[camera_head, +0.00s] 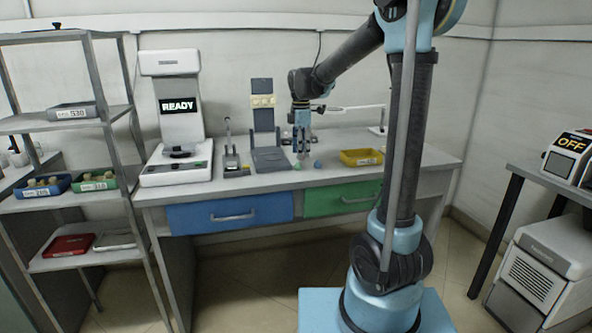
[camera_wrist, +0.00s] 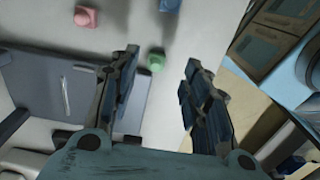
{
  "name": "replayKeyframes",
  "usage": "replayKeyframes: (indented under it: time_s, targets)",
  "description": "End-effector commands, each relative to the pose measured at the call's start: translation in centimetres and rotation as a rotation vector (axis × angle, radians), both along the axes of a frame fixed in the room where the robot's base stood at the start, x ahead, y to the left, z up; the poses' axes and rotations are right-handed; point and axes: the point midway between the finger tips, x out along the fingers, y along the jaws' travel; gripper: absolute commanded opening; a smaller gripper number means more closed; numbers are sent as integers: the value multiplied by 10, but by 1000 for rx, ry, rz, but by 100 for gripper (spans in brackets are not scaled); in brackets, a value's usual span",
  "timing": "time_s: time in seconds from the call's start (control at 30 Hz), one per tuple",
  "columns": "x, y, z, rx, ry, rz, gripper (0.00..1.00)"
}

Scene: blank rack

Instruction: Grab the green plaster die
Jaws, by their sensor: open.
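The green plaster die (camera_wrist: 156,61) is a small, rounded-looking green piece on the pale worktop. In the wrist view it shows between and just beyond the fingertips of my gripper (camera_wrist: 161,66). The fingers are spread, with nothing held between them. In the head view my gripper (camera_head: 302,150) points down over the worktop, just above the small green die (camera_head: 297,166) near the front edge. I cannot tell the exact height gap.
A pink piece (camera_wrist: 85,17) and a blue piece (camera_wrist: 169,5) lie near the die. A grey-blue fixture (camera_head: 270,158) stands close on the left. A yellow tray (camera_head: 361,158) is to the right. A white machine reading READY (camera_head: 178,120) stands further left.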

Motion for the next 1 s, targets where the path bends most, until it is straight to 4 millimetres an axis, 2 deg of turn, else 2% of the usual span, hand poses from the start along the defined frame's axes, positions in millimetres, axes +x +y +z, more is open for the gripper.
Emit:
replayKeyframes:
  time_s: [0.17,0.53,0.87,1.0]
  targets:
    - [1,0,-8,0,0,0,43]
    - [2,1,-51,0,0,0,43]
    - [2,1,-56,0,0,-1,43]
    - [2,1,-56,0,0,-1,14]
